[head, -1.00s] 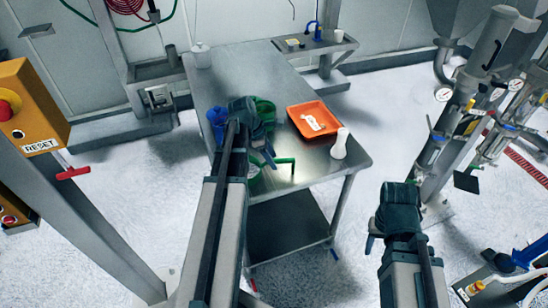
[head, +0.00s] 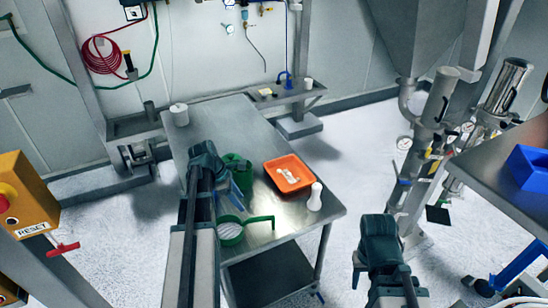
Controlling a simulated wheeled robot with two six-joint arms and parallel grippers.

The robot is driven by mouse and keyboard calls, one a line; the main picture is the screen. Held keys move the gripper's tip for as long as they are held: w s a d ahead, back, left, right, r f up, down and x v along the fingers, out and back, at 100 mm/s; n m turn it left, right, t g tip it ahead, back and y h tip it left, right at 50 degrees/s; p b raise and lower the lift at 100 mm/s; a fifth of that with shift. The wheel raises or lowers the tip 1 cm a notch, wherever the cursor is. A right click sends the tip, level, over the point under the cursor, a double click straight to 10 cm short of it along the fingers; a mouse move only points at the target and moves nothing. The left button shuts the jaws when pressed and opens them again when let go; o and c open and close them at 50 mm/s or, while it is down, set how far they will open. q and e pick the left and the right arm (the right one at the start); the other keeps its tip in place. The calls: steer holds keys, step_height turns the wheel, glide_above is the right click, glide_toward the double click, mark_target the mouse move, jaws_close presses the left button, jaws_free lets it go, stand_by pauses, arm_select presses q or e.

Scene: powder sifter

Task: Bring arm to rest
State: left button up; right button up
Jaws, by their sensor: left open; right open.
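My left gripper (head: 218,185) is open, above the left side of the steel table (head: 262,128). It partly hides a green cup (head: 238,172) and a blue item (head: 222,207) beside it. I see nothing in its jaws. A green sieve with a long handle (head: 231,231) lies at the table's near edge. An orange tray (head: 294,186) holds white pieces. A white bottle (head: 314,197) stands right of the tray. My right gripper (head: 362,268) is open and empty over the floor, right of the table; its fingers are mostly hidden.
A white container (head: 180,114) stands at the table's far left corner. A yellow RESET box (head: 25,195) is at the left edge. Pipes with gauges (head: 425,140) rise at right. Another steel table with a blue bin (head: 530,166) stands at far right. The table's far half is clear.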

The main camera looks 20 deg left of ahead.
arm_select(q)
steer(key=s+d+f+m+g+y+b, duration=0.1)
steer(key=s+d+m, duration=0.3)
steer(key=d+m, duration=0.5)
steer(key=s+d+f+m+y+b, duration=0.2)
steer(key=s+d+f+m, duration=0.1)
steer(key=d+m, duration=0.6)
steer(key=s+d+f+m+g+y+b, duration=0.1)
steer(key=s+d+m, duration=0.4)
steer(key=d+m, duration=0.5)
steer(key=d+f+y+b, duration=0.1)
steer(key=d, duration=0.3)
steer(key=shift+f+g, duration=0.3)
